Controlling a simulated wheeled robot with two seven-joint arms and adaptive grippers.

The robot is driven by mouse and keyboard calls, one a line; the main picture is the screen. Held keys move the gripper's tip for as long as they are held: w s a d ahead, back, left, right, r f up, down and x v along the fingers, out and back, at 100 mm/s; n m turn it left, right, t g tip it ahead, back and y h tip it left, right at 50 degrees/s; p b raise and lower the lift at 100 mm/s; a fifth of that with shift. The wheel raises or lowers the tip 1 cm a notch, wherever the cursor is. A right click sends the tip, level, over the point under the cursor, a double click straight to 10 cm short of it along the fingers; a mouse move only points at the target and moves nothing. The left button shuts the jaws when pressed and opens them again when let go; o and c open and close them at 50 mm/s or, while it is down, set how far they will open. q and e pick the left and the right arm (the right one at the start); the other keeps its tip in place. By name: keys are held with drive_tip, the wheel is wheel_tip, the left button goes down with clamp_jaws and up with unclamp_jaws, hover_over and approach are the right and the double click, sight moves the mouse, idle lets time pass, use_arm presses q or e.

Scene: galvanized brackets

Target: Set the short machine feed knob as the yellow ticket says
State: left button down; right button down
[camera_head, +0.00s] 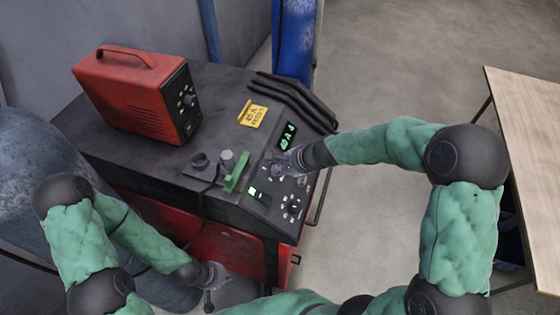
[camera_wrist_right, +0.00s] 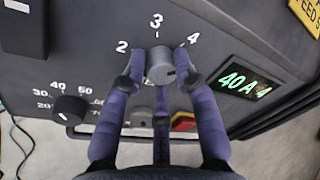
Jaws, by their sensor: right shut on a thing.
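The yellow ticket (camera_head: 252,114) lies on the dark machine top (camera_head: 225,85); its print looks like 45 A, feed 5. A corner of it shows in the right wrist view (camera_wrist_right: 306,14). The grey feed knob (camera_wrist_right: 160,66) sits below the printed numbers 2, 3 and 4. My right gripper (camera_wrist_right: 160,84) is shut on this knob, its fingers at the sides and below. In the head view my right gripper (camera_head: 289,162) partly covers the knob. The display (camera_wrist_right: 244,80) reads 40 A 4. My left gripper (camera_head: 212,280) hangs low by the machine's red front, its jaws unclear.
A black knob (camera_wrist_right: 70,110) with a 20 to 50 scale is left of the held knob. A red box machine (camera_head: 135,95) stands on the top at the back left. A green handle (camera_head: 237,172) rises from the panel. A wooden table (camera_head: 528,130) is at right.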

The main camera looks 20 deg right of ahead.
drive_tip(key=m+p, duration=0.4)
drive_tip(key=p, duration=0.1)
drive_tip(key=m+p, duration=0.3)
drive_tip(key=shift+w+d+r+g+h, duration=0.15)
drive_tip(key=shift+w+r+g+h, duration=0.15)
drive_tip(key=shift+r+g, duration=0.1)
drive_tip(key=shift+s+f+m+p, duration=0.1)
drive_tip(key=shift+f+m+p, duration=0.15)
drive_tip(key=shift+m+p, duration=0.95)
drive_tip(key=shift+s+f, duration=0.15)
drive_tip(key=shift+f, duration=0.05)
drive_tip(key=c, duration=1)
unclamp_jaws()
drive_tip(key=shift+o, duration=0.2)
drive_tip(key=shift+d+g, duration=0.15)
drive_tip(key=shift+g, duration=0.15)
drive_tip(key=shift+r, duration=0.2)
drive_tip(key=v, duration=1.1)
drive_tip(key=shift+r, duration=0.2)
